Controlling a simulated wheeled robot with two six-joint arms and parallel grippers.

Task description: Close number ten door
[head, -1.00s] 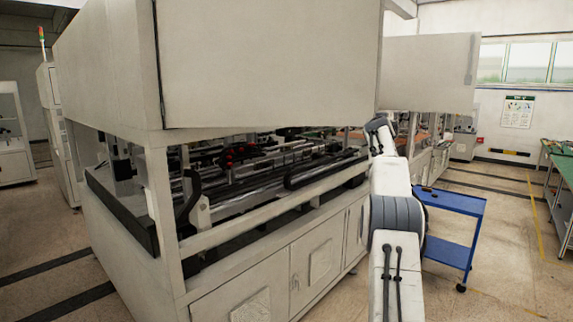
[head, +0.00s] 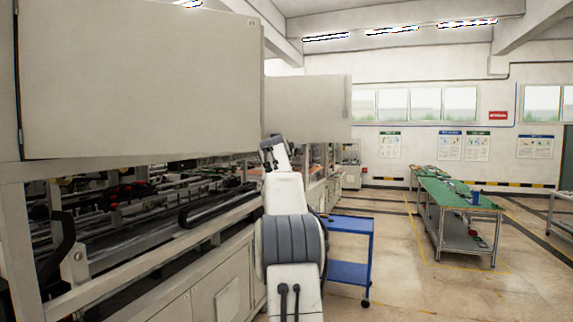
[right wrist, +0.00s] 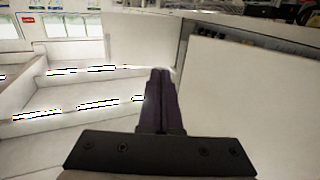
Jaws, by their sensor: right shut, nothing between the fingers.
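A large pale door panel (head: 140,80) on the machine fills the upper left of the head view. A second pale panel (head: 307,108) stands out beyond it, farther along the machine. I can read no number on either, so I cannot tell which is door ten. My right arm reaches up in front of the machine in the head view. My right gripper (right wrist: 160,75) shows in the right wrist view with its dark fingers together and empty. A pale panel (right wrist: 250,95) lies to its right there; contact cannot be told. My left gripper is not in view.
The machine's open bay with rails (head: 120,205) lies below the panels. A blue cart (head: 350,272) stands just right of my arm. A green-topped table (head: 455,195) is farther right, with clear floor (head: 395,245) between.

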